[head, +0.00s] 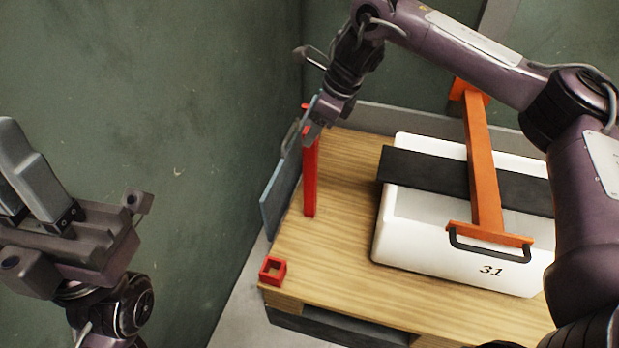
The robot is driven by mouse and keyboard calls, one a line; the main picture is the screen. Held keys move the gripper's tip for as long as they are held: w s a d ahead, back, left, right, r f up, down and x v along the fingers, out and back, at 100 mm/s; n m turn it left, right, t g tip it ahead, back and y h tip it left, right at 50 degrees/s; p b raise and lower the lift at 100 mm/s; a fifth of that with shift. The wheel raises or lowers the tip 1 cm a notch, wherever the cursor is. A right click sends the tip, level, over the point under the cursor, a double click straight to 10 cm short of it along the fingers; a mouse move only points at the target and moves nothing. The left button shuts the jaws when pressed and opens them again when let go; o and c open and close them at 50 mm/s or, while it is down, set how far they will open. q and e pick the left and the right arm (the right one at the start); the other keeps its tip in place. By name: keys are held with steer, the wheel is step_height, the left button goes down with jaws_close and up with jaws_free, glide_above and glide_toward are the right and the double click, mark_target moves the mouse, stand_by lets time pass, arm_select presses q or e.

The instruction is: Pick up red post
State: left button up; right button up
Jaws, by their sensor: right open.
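The red post (310,182) is a thin upright bar at the left edge of the wooden pallet top (340,220). My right gripper (304,132) reaches down to the post's upper end from above. Its jaws are open, and its fingers appear beside the post and cover part of it. I cannot tell whether they touch it. A bit of red shows above the fingertips. My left gripper (22,165) is at the far left with its fingers upward, away from the post. Its opening is not clear from this angle.
A small red square bracket (278,273) sits at the pallet's front left corner. A white box (420,220) marked 31 stands on the pallet, with a black band (425,168) and an orange bar (481,160) across it. A blue-grey panel (275,200) stands left of the post. Green walls (180,120) are close.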

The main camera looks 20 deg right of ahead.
mark_target(310, 155)
steer(key=x, duration=0.1)
steer(key=b+x, duration=0.1)
steer(key=x, duration=0.1)
steer(key=b+x, duration=0.1)
steer(key=x, duration=0.1)
steer(key=shift+s, duration=0.25)
jaws_close()
